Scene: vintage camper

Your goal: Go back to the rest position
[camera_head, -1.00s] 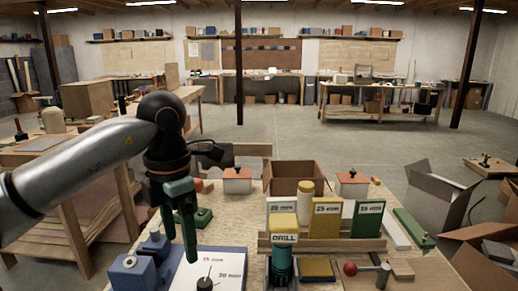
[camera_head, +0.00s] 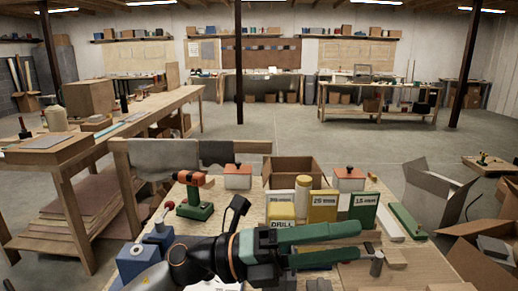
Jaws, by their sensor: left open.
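My left gripper (camera_head: 357,243) lies low over the workbench (camera_head: 245,190), its two green fingers pointing right in the head view. The fingers are apart, and I see nothing between them. My left arm comes in from the bottom edge and covers part of the bench front. My right gripper is not in view.
An orange and green drill (camera_head: 198,196) stands at the bench's left, beside a blue block (camera_head: 137,262). Behind the gripper stand a DRILL-labelled holder (camera_head: 282,210), a yellow card (camera_head: 323,206), a green card (camera_head: 364,208) and a cardboard box (camera_head: 293,170). An open carton (camera_head: 432,195) is at right.

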